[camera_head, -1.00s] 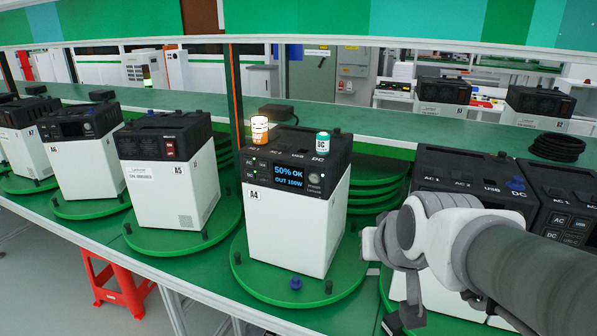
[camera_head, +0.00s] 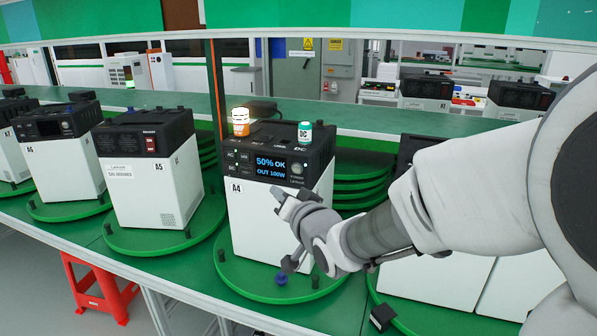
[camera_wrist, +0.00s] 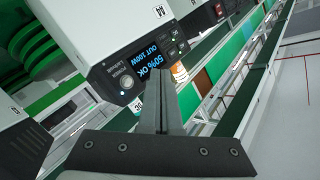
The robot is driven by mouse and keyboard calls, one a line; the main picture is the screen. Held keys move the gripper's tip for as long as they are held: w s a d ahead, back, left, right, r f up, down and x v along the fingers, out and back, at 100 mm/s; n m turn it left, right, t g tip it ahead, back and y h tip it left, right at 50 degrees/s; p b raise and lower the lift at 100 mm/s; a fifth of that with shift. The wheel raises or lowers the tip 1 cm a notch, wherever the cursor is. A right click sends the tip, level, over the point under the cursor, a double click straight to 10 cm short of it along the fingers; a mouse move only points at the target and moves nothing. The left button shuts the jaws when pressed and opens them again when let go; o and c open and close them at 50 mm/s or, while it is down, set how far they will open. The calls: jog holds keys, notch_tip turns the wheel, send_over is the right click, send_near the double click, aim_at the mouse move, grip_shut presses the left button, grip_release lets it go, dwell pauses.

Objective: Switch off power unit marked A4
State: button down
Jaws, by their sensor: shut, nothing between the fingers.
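The power unit marked A4 (camera_head: 250,222) is a white box with a black top on a green turntable (camera_head: 240,283). Its lit display (camera_head: 270,166) reads 50% OK, OUT 100W. A round power button (camera_head: 297,169) is right of the display, and the button also shows in the wrist view (camera_wrist: 127,82) beside a white light. My gripper (camera_head: 281,195) is shut and empty in front of the unit's face, below the display. In the wrist view my closed fingers (camera_wrist: 160,66) overlap the display's edge; whether they touch the panel I cannot tell.
A red stool (camera_head: 98,290) is below the table edge.

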jog(key=shift+w, duration=0.1)
dwell(0.3)
jog(key=p, duration=0.2)
send_near(289, 167)
jog(key=shift+s+a+f+x, duration=0.1)
jog(key=shift+a+x, duration=0.05)
jog(key=shift+x, duration=0.6)
jog(key=shift+s+a+f+x, duration=0.1)
jog(key=shift+a+x, duration=0.05)
jog(key=shift+x, duration=0.55)
jog(key=shift+s+a+x, duration=0.1)
jog(key=shift+x, duration=0.65)
jog(key=shift+w, duration=0.1)
jog(key=shift+w+d, duration=0.15)
jog(key=shift+w, duration=0.2)
jog(key=shift+w+d, duration=0.1)
jog(key=shift+w, duration=0.2)
dwell(0.6)
jog(key=shift+s, duration=0.15)
jog(key=shift+s+a, duration=0.25)
jog(key=shift+s, duration=0.3)
jog(key=shift+s, duration=0.1)
